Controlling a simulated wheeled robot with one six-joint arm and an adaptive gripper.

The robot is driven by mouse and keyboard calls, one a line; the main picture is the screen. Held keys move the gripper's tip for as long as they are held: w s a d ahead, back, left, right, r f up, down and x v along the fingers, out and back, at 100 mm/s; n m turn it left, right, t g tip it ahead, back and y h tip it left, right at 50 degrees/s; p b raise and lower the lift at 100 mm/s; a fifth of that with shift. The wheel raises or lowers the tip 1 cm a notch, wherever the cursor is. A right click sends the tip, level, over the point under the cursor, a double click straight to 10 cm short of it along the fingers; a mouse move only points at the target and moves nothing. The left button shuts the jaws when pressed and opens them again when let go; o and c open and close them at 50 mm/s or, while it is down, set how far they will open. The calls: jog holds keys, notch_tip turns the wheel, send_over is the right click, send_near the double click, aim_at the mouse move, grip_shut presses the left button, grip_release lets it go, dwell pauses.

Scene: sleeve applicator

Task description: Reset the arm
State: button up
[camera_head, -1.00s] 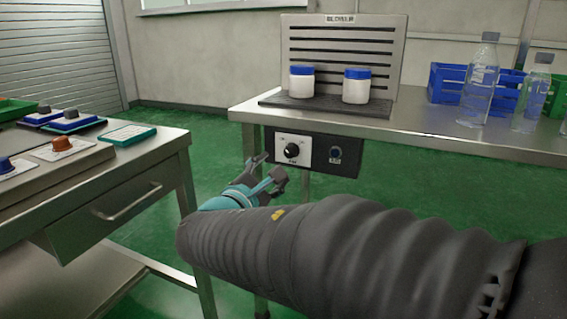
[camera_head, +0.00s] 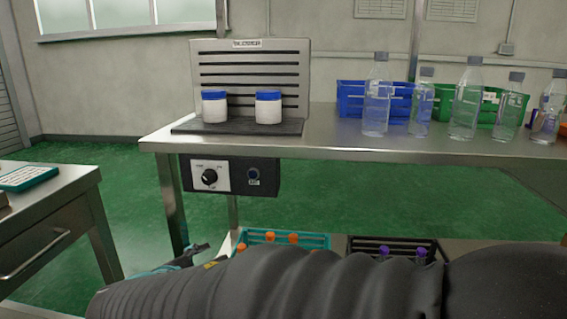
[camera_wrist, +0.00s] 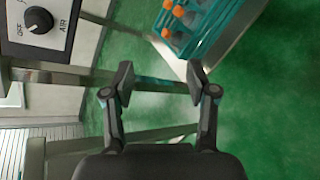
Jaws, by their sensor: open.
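My gripper (camera_wrist: 160,85) is open and empty in the wrist view, its two fingers well apart over the green floor and a metal table leg. In the head view my dark sleeved arm crosses the bottom of the picture, and only a small tip of the gripper (camera_head: 200,250) shows beyond it. The gripper is below and in front of the steel bench (camera_head: 420,148), apart from the control box (camera_head: 265,178) with its black knob (camera_head: 209,177). The knob also shows at the upper left of the wrist view (camera_wrist: 38,20).
Two white jars with blue lids (camera_head: 215,106) (camera_head: 268,107) stand on a dark mat before the slotted panel (camera_head: 250,60). Several clear bottles (camera_head: 466,100) and blue and green crates (camera_head: 350,100) stand right. A teal crate (camera_head: 325,242) sits on the lower shelf. Another table (camera_head: 60,215) is left.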

jog(key=s+d+f+m+g+p, duration=0.1)
jog(key=s+d+f+m+g, duration=0.1)
jog(key=s+d+m+g, duration=0.3)
jog(key=s+d+f+m+g, duration=0.1)
jog(key=d+m, duration=0.2)
jog(key=d, duration=0.5)
jog(key=s+d+f+m+g+p, duration=0.1)
jog(key=s+d+f+m+g, duration=0.1)
jog(key=s+d+m+g, duration=0.3)
jog(key=s+d+r+m+t+y+p, duration=0.1)
jog(key=s+d+r+m+t, duration=0.1)
jog(key=d, duration=0.5)
jog(key=s+d+r+m+t+y+p, duration=0.1)
jog(key=s+d+r+m, duration=0.1)
jog(key=d+r+m, duration=0.2)
jog(key=d+m, duration=0.3)
jog(key=d, duration=0.1)
jog(key=shift+m+t, duration=0.3)
jog(key=shift+t, duration=0.1)
